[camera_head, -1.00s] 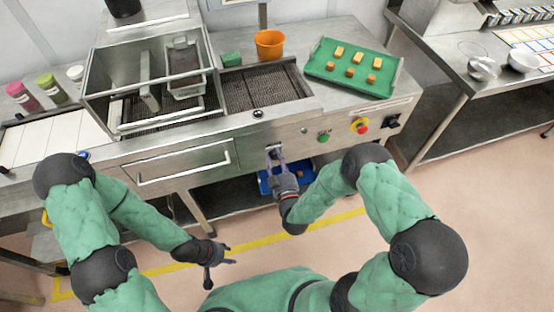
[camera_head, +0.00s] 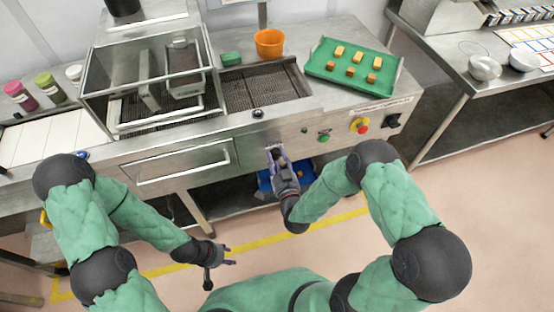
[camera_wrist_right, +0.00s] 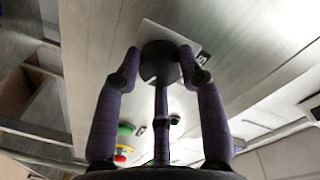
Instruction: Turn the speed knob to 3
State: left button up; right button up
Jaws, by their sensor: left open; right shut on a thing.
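The speed knob (camera_wrist_right: 158,64) is a dark round knob on a pale square plate on the metal panel, seen in the right wrist view. My right gripper (camera_wrist_right: 159,68) has its fingers on both sides of the knob and is shut on it. In the head view my right gripper (camera_head: 275,153) is at the machine's front panel and covers most of the knob. The knob's pointer and full scale cannot be read; only a small dark label shows beside a finger. My left gripper (camera_head: 222,259) is open and empty, low in front of the machine, away from the panel.
A green button (camera_head: 323,138), a red and yellow emergency stop (camera_head: 360,126) and a black switch (camera_head: 393,121) sit right of the knob. A drawer handle (camera_head: 185,165) is to its left. A green tray (camera_head: 330,76) with several small blocks and an orange bucket (camera_head: 269,44) stand above.

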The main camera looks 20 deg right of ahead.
jog(key=shift+s+a+f+m, duration=0.15)
jog(key=shift+f+m, duration=0.1)
jog(key=shift+m, duration=0.45)
jog(key=o, duration=1.1)
jog(key=shift+o, duration=0.2)
jog(key=shift+r, duration=0.1)
jog(key=s, duration=1.2)
jog(key=shift+r, duration=0.35)
jog(key=shift+w, duration=0.1)
